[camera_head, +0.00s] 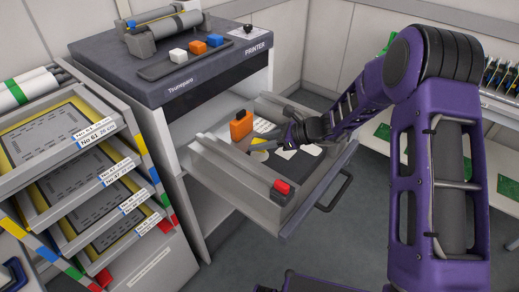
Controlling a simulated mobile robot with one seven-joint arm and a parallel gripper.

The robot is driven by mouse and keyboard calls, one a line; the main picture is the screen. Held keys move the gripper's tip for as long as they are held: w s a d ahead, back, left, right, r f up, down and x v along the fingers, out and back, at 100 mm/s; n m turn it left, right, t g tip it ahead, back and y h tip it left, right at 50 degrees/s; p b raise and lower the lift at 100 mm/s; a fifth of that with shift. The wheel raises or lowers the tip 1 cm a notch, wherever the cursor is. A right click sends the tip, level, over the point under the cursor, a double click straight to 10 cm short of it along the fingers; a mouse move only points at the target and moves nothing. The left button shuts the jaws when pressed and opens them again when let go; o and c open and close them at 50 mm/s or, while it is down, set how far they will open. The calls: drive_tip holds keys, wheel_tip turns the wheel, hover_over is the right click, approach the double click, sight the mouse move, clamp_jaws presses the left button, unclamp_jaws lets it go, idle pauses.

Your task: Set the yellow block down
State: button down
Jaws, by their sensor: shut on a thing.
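My purple arm reaches in from the right, and my gripper (266,143) is low over the open drawer (240,188) of the printer cabinet. A small patch of the yellow block (258,141) shows at the fingertips. The gripper is shut on it, and the fingers hide most of it. I cannot tell whether the block touches the drawer floor.
White, orange and blue blocks stand on a dark tray (157,72) on the printer top (229,53). A rack of trays (100,185) stands left. Grey floor is clear in front.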

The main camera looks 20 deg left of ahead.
drive_tip(key=shift+f, duration=1.25)
drive_tip(key=shift+f, duration=0.2)
drive_tip(key=c, duration=0.5)
unclamp_jaws()
drive_tip(key=shift+r, duration=0.2)
drive_tip(key=shift+d+r, duration=0.1)
drive_tip(key=shift+d, duration=0.15)
drive_tip(key=p+v, duration=0.1)
drive_tip(key=v, duration=1)
drive_tip(key=shift+d+r, duration=0.1)
drive_tip(key=shift+d, duration=0.15)
